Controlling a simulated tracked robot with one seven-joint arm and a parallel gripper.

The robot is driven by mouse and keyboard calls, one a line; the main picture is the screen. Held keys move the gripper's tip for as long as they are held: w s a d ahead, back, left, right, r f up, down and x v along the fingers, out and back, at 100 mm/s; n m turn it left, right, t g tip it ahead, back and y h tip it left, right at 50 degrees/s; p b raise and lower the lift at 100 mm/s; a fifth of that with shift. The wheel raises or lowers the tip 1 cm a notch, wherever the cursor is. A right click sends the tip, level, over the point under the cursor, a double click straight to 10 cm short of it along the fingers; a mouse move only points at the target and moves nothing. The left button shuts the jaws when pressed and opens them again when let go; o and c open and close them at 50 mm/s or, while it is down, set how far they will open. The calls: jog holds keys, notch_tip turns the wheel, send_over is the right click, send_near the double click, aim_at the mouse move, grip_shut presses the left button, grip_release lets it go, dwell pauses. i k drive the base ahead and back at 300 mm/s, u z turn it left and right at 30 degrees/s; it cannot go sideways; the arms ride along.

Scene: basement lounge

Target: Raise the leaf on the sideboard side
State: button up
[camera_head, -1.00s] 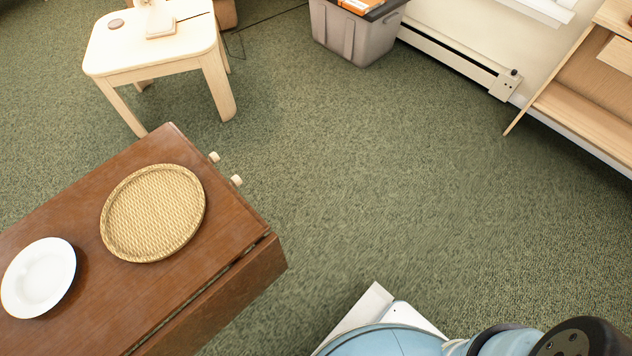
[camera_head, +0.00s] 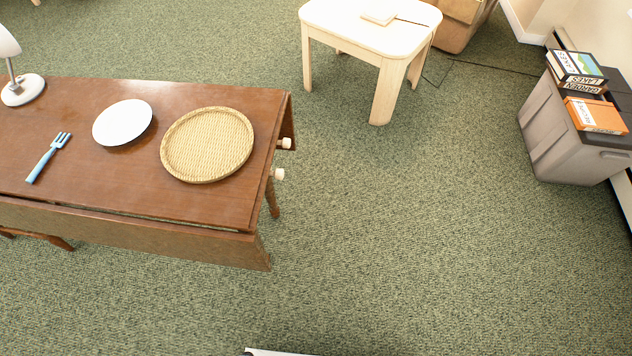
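A brown wooden drop-leaf table (camera_head: 250,110) stands at the left. Its near leaf (camera_head: 150,236) hangs down along the long side facing me. At the far right corner a dark panel also hangs below the top; I cannot tell for sure if it is the other leaf. Two pale knobs (camera_head: 284,143) stick out from the table's right end. On the top are a round woven tray (camera_head: 207,145), a white plate (camera_head: 123,122), a blue fork (camera_head: 48,158) and a white lamp (camera_head: 22,88). I cannot identify a sideboard here. My gripper is out of view.
A pale small table (camera_head: 370,28) stands behind. A grey bin (camera_head: 572,138) with boxes (camera_head: 596,115) on its lid is at the right, near the wall. A wooden cabinet (camera_head: 464,22) is at the back. The green carpet in front and between is clear.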

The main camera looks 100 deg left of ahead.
aim_at(226, 248)
jog(key=z, duration=0.15)
jog(key=i, duration=0.95)
jog(key=u, duration=2.6)
jog(key=i, duration=0.2)
jog(key=u, duration=1.9)
jog(key=k, duration=0.4)
jog(key=u, duration=0.4)
jog(key=i, duration=1.25)
jog(key=z, duration=0.25)
